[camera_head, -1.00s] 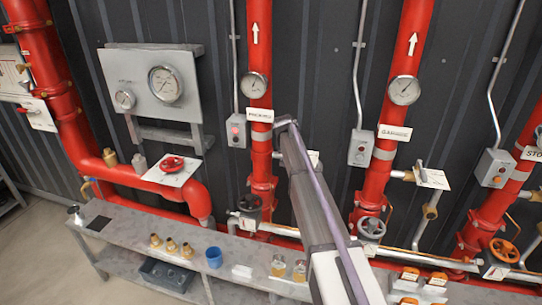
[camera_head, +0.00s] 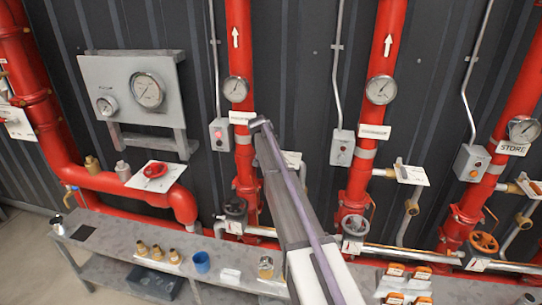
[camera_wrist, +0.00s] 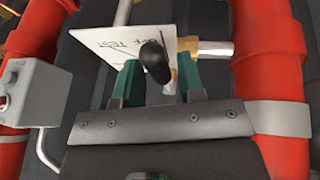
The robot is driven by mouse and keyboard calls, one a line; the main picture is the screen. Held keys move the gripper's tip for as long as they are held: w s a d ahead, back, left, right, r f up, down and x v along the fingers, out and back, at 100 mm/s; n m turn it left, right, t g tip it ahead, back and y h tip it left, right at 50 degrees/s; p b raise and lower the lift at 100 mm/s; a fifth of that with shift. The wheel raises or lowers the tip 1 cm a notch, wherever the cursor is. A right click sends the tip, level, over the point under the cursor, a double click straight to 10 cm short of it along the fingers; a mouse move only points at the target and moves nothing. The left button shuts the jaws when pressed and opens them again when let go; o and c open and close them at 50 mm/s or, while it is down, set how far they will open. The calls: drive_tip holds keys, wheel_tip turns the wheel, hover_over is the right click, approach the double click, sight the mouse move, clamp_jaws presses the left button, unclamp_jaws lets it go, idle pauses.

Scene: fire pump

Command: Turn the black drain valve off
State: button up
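In the wrist view a black lever knob (camera_wrist: 155,62) stands in front of a white card (camera_wrist: 105,45) with lettering that seems to read "OFF TEST". A brass fitting and a silver pipe show behind it. My gripper (camera_wrist: 158,75) is open, with one green finger on each side of the knob. I cannot tell whether either finger touches it. In the head view my arm covers this spot, and my gripper is hidden; only part of a white card (camera_head: 291,160) shows beside the arm. A black handwheel valve (camera_head: 235,208) sits lower on the pipe to the left.
Red vertical pipes (camera_head: 375,110) stand on both sides, close to my gripper. A grey switch box (camera_wrist: 35,92) is at left in the wrist view. A metal bench (camera_head: 110,238) below holds brass fittings, a blue cup (camera_head: 201,262) and padlocks.

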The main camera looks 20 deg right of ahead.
drive_tip(key=shift+o, duration=1)
drive_tip(key=p+v, duration=0.9)
drive_tip(key=v, duration=0.1)
drive_tip(key=shift+r+p, duration=0.25)
drive_tip(key=shift+p, duration=0.05)
drive_tip(key=shift+s+a, duration=0.1)
drive_tip(key=shift+s, duration=0.05)
drive_tip(key=s+a+f+n+y+b, duration=0.1)
drive_tip(key=s+a+f+b, duration=0.4)
drive_tip(key=s, duration=0.8)
drive_tip(key=s+a+f+n+g+y+b, duration=0.1)
drive_tip(key=s+a+f+n+y+b, duration=0.1)
drive_tip(key=s+a+f+b, duration=0.4)
drive_tip(key=s+a+f+n+g+y+b, duration=0.1)
drive_tip(key=s+a+f+n+b, duration=0.2)
drive_tip(key=s+f+b, duration=0.8)
drive_tip(key=s+a+f, duration=0.2)
drive_tip(key=s, duration=0.8)
drive_tip(key=shift+s+a+n, duration=0.3)
drive_tip(key=shift+a, duration=0.1)
